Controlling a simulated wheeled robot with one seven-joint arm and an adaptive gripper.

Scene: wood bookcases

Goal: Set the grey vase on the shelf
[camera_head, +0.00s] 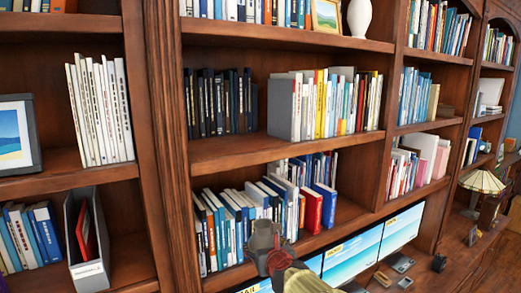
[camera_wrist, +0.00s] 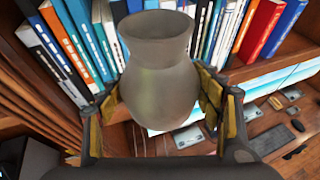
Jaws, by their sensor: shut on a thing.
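The grey vase (camera_wrist: 160,82) is between the two yellow-padded fingers of my gripper (camera_wrist: 158,98) in the wrist view, with its open mouth toward the top of the picture. My gripper is shut on its round body. In the head view the vase (camera_head: 264,236) shows small at the bottom middle, in front of the lower shelf's books, with my gripper (camera_head: 274,262) around its lower part. The middle shelf (camera_head: 225,153) of the wood bookcase has bare board in front of its books. The lower shelf board (camera_head: 232,277) is partly hidden.
Dark books (camera_head: 220,103) and light books (camera_head: 325,103) fill much of the middle shelf, with a gap between them. A white vase (camera_head: 359,18) stands on the top shelf. Monitors (camera_head: 400,232) stand below at the right, near a lamp (camera_head: 482,182). A wooden upright (camera_head: 165,130) divides the bays.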

